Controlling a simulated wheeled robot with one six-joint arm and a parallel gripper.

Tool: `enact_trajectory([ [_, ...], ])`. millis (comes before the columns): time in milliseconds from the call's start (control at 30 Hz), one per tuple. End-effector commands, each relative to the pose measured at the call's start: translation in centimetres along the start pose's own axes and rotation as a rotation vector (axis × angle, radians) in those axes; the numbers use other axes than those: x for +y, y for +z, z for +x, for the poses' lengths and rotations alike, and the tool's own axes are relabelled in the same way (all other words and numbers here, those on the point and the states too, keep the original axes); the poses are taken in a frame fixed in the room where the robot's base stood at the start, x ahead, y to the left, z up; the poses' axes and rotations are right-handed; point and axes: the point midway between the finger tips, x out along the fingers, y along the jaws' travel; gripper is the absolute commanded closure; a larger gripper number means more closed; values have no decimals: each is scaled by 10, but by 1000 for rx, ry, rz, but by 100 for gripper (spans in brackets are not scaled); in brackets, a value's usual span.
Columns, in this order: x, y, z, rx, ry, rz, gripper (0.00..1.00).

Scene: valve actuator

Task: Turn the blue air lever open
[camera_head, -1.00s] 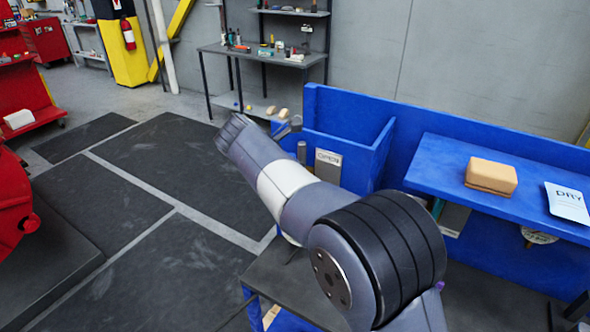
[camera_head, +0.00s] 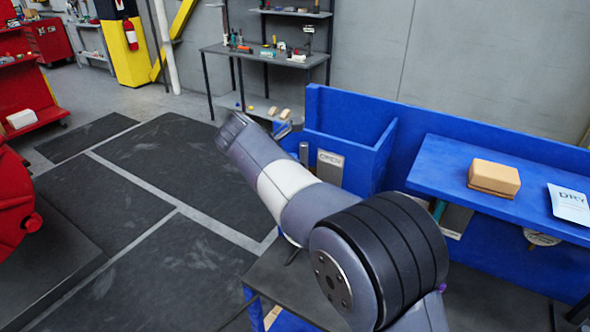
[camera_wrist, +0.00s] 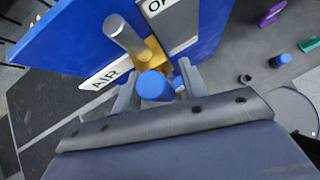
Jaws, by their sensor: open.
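The blue air lever (camera_wrist: 154,85) shows in the wrist view as a short blue cylinder end in front of a brass valve body (camera_wrist: 151,52). My gripper (camera_wrist: 159,68) is open, with one finger on each side of the lever. I cannot tell whether either finger touches it. A white label reading AIR (camera_wrist: 103,76) is beside the valve, and a metal pipe (camera_wrist: 124,34) stands out above it. In the head view my arm hides the lever, and the grey OPEN plate (camera_head: 330,162) is on the blue panel.
A blue bench (camera_head: 455,175) with a tan block (camera_head: 494,177) and a DRY packet (camera_head: 569,203) stands at the right. In the wrist view, purple (camera_wrist: 270,13) and green (camera_wrist: 310,44) parts lie at the right. Dark floor mats (camera_head: 150,235) at the left are clear.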

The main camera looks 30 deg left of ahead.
Motion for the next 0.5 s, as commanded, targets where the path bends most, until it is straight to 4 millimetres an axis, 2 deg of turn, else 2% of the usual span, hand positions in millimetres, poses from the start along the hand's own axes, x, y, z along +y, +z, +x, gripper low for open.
enact_trajectory([
  [300, 1, -1, -60, 0, 6, 1, 59],
  [500, 1, -1, -91, 0, 4, 0, 59],
])
